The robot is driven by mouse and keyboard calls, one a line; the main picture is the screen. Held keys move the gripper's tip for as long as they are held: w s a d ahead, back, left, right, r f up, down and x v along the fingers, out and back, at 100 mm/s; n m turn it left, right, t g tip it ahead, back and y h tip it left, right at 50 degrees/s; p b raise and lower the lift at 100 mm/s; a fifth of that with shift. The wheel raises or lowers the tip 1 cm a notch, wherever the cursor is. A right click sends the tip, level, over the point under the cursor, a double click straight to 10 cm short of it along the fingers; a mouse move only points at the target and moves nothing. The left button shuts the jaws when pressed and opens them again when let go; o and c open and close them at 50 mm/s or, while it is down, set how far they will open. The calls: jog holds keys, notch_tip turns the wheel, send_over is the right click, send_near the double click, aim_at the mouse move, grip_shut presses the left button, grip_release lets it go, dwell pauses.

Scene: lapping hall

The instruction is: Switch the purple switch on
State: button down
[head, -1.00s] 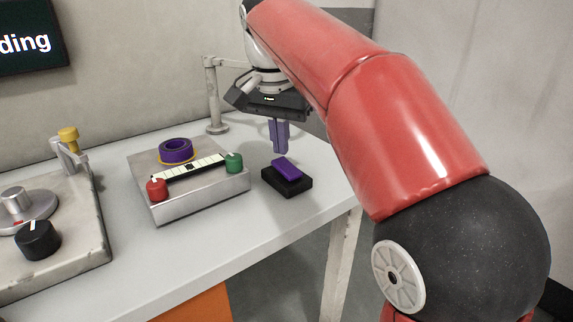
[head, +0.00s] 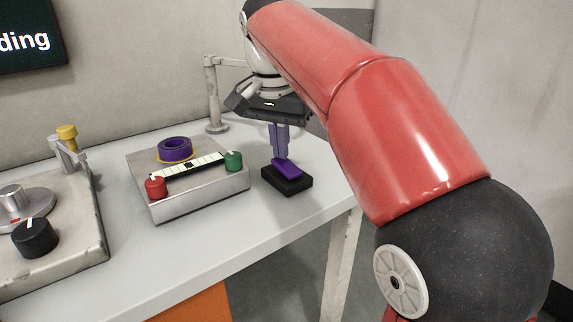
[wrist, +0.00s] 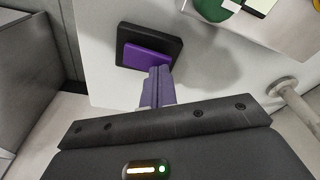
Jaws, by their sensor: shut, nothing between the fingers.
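The purple switch (head: 287,169) is a rocker on a black base (head: 287,183) near the right end of the white table. In the wrist view the purple rocker (wrist: 146,58) shows at the top, on its black base (wrist: 174,47). My gripper (head: 280,157) has purple-grey fingers, shut with nothing between them. It points down with its fingertips at the far part of the rocker, seeming to touch it. The fingertips (wrist: 158,70) also overlap the rocker's edge in the wrist view. The exact contact is hard to tell.
Left of the switch stands a metal box (head: 200,197) with a red knob (head: 156,187), a green knob (head: 233,160) and a purple ring (head: 175,149). A lapping machine (head: 60,240) with a black knob is farther left. A grey post (head: 216,100) rises behind.

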jog(key=shift+f, duration=0.3)
notch_tip(320, 180, up, 5)
jog(key=p, duration=0.4)
jog(key=shift+f, duration=0.1)
jog(key=shift+r, duration=1.15)
